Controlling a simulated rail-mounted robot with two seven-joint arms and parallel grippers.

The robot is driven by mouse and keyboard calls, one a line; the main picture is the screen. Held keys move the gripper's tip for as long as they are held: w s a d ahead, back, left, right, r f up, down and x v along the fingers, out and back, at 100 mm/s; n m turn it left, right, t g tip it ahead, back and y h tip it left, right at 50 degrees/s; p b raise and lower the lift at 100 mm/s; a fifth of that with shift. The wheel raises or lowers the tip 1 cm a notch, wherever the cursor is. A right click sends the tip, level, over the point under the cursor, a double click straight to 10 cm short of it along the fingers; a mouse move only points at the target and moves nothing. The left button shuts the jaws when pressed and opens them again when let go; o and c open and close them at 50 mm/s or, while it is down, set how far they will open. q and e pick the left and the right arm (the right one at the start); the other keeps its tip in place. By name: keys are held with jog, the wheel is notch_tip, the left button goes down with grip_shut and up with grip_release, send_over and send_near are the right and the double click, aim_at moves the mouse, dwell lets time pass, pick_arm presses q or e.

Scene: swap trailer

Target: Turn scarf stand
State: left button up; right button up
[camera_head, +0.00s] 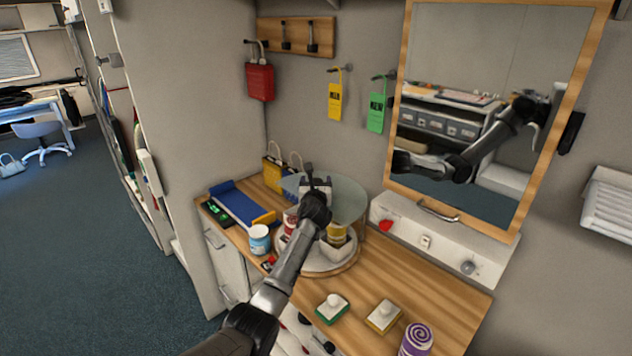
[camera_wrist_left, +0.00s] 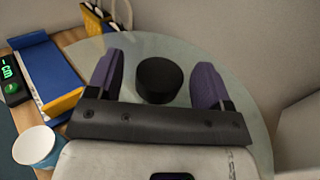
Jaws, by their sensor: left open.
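The stand is a two-tier round piece on the wooden counter. Its upper tier is a pale glass disc (camera_head: 349,196), which also shows in the left wrist view (camera_wrist_left: 215,45). A black round knob (camera_wrist_left: 159,80) stands at the middle of the disc. My left gripper (camera_head: 316,184) is over the disc. In the left wrist view its purple-padded fingers (camera_wrist_left: 158,72) are open on either side of the knob, with gaps between. Whether they reach down to its height is unclear. The lower round tray (camera_head: 345,266) carries cans and a pale box, partly hidden by my left arm. My right gripper is not in view.
A blue tray (camera_head: 240,206), a yellow bag (camera_head: 274,172) and a blue-white cup (camera_head: 259,240) stand left of the stand. Two sponge-like blocks (camera_head: 332,308) and a purple spiral cup (camera_head: 416,340) are at the front right. A mirror (camera_head: 490,50) and wall are behind.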

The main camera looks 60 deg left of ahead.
pick_arm(q)
jog(key=shift+w+a, duration=0.25)
jog(key=shift+a, duration=0.1)
